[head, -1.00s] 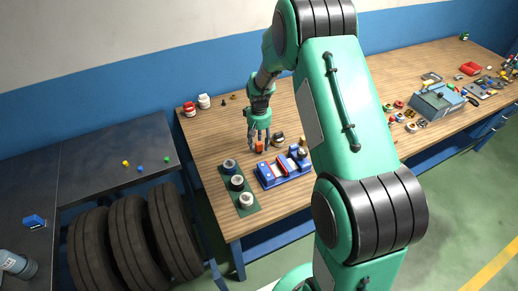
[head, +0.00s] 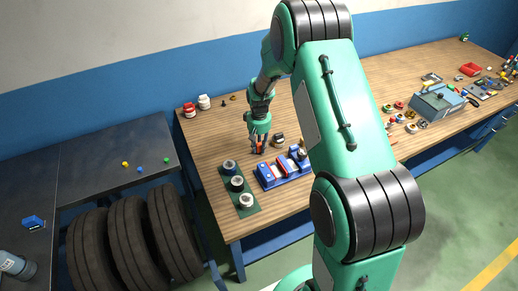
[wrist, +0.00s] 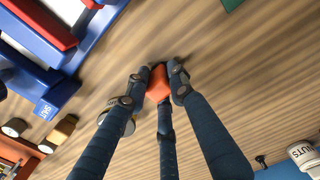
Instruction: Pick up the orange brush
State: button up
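The orange brush (wrist: 157,84) sits between the fingertips in the wrist view; only a small orange block of it shows, the rest hidden by the fingers. In the head view it is a small orange spot (head: 259,149) on the wooden bench. My three-fingered gripper (wrist: 160,82) has its fingers drawn in around the brush, one on each side and one in front, and looks shut on it. In the head view my gripper (head: 259,147) is low at the bench top. Whether the brush touches the bench I cannot tell.
A blue and red fixture (head: 284,172) stands close in front and to the right. A green strip with several round cans (head: 236,183) lies front left. A dark cylinder (head: 278,140) is just right of my gripper. White and red jars (head: 190,109) stand at the back left. Bench (head: 220,135) is clear on the left.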

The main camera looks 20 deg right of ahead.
aim_at(259, 144)
grip_shut()
jog(key=shift+r+p, duration=0.75)
jog(key=shift+r, duration=4.25)
